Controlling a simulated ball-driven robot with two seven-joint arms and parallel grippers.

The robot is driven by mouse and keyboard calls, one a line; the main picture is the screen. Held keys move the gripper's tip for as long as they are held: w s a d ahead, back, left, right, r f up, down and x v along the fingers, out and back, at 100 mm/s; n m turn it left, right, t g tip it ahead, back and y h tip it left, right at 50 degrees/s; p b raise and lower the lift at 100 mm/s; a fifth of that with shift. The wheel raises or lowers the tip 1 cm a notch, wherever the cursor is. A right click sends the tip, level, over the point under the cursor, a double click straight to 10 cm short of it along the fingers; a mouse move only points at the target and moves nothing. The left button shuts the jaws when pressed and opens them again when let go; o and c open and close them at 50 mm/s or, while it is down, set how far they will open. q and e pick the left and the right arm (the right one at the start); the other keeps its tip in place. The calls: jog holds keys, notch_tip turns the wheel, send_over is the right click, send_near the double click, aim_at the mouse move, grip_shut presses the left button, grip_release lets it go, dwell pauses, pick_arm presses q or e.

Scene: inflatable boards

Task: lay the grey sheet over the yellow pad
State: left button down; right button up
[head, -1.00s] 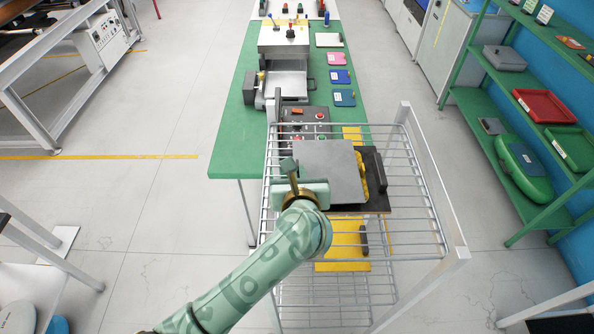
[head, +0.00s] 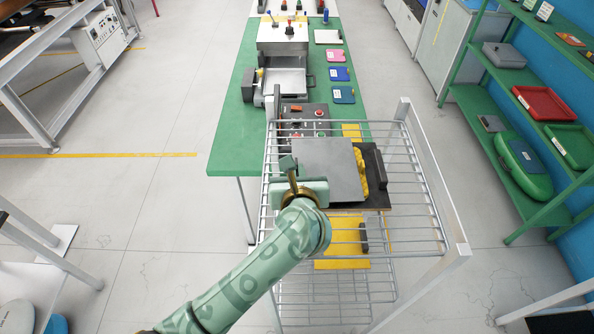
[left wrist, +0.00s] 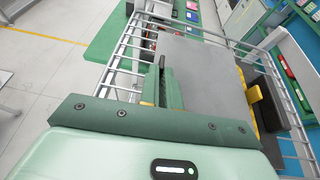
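The grey sheet (head: 328,168) lies flat or nearly flat above the yellow pad (head: 361,165), covering most of it. A strip of the pad shows along the sheet's right edge, also in the left wrist view (left wrist: 254,95). The pad rests on a black board (head: 375,178). My left gripper (head: 290,168) is at the sheet's left edge, with its fingers close together and seemingly pinching that edge, as the left wrist view shows (left wrist: 166,84). I cannot tell whether the sheet touches the pad. My right gripper is not in view.
The board sits on a wire rack cart (head: 415,190) with a raised white frame at right (head: 432,180). A green table (head: 232,140) with machines and several small coloured pads stands beyond. Green shelves (head: 490,100) stand at right. The floor at left is open.

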pick_arm(q)
jog(key=shift+f, duration=0.2)
dwell(0.3)
jog(key=c, duration=1.5)
grip_release()
jog(key=shift+c, duration=0.2)
